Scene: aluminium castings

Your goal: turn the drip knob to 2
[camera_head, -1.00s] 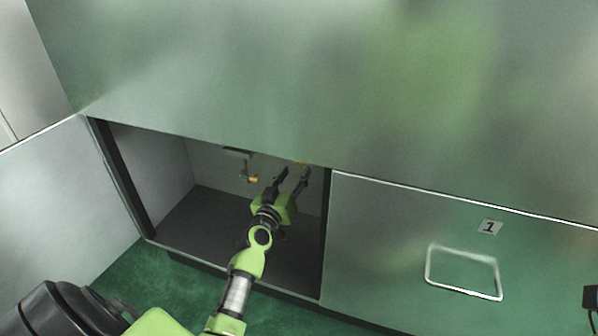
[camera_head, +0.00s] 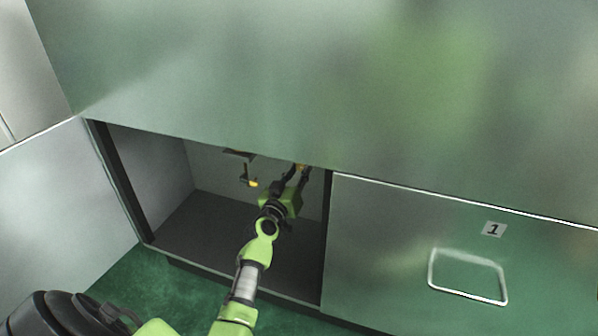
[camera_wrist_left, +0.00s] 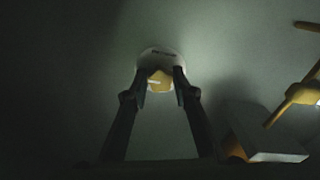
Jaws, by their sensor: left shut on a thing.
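A yellow knob with a white pointer mark (camera_wrist_left: 159,80) sits on a round pale dial plate (camera_wrist_left: 154,54) in the left wrist view. Dark marks on the plate are too small to read, so I cannot tell the setting. My left gripper (camera_wrist_left: 160,76) has a finger on each side of the knob and is shut on it. In the head view my left gripper (camera_head: 299,172) reaches into the open cabinet, its tips near the top opening edge. Only a bit of yellow shows there between the fingers. My right gripper is not in view.
A yellow-ended fitting (camera_head: 252,183) hangs left of my gripper inside the cabinet. The left wrist view shows a yellow handle (camera_wrist_left: 300,93) and a pale box (camera_wrist_left: 262,135) at right. The open door (camera_head: 65,210) stands left; a closed front labelled 1 (camera_head: 493,230) is right.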

